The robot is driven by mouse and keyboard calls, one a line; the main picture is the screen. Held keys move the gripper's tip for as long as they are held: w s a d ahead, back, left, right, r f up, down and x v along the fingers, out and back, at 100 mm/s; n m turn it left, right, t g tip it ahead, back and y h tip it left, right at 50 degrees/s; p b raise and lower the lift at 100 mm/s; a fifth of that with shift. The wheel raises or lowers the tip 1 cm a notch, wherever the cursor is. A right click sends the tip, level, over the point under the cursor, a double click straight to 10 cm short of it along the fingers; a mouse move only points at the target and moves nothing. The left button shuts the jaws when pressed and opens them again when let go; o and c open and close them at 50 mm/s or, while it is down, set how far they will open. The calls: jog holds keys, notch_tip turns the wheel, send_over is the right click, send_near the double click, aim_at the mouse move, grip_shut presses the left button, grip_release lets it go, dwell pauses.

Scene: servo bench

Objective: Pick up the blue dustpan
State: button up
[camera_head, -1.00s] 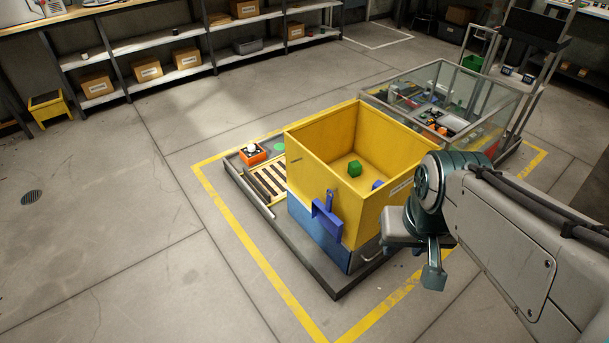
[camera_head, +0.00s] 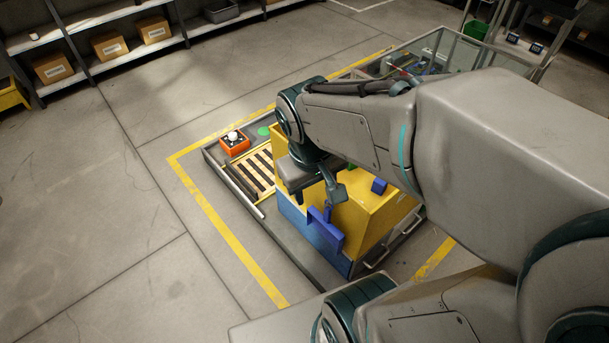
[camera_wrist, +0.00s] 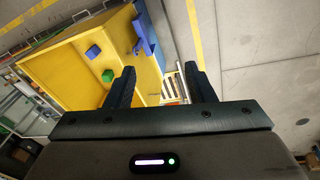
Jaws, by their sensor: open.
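The blue dustpan (camera_head: 325,230) hangs on the outer front face of the yellow bin (camera_head: 375,217), with its handle upward. In the wrist view the dustpan (camera_wrist: 143,36) shows at the upper middle, on the bin's edge beyond my fingertips. My gripper (camera_head: 335,190) is above the bin's front wall, close to the dustpan's handle in the head view. In the wrist view my gripper (camera_wrist: 160,80) has its two dark fingers spread with nothing between them. My arm hides much of the bin in the head view.
Inside the bin are a blue block (camera_wrist: 93,51) and a green block (camera_wrist: 107,75). An orange box with a white knob (camera_head: 235,143) and a slatted tray (camera_head: 257,172) stand left of the bin. A glass case (camera_head: 425,57) is behind. The floor at left is clear.

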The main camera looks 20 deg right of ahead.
jog(key=w+d+f+n+g+h+b, duration=0.1)
jog(key=w+f+n+h+b, duration=0.15)
jog(key=f, duration=0.45)
jog(key=w+d+f+n+g+h+b, duration=0.1)
jog(key=f+n+h+b, duration=0.2)
jog(key=f, duration=0.4)
jog(key=w+d+f+n+h+b, duration=0.2)
jog(key=f+n+b, duration=0.1)
jog(key=f+b, duration=0.3)
jog(key=n+t+h+b, duration=0.45)
jog(key=n+b, duration=0.25)
jog(key=n, duration=0.5)
send_near(326, 218)
jog(key=shift+t, duration=0.35)
jog(key=b+x, duration=0.3)
jog(key=x, duration=0.8)
jog(key=shift+s, duration=0.15)
jog(key=shift+a, duration=0.1)
grip_shut()
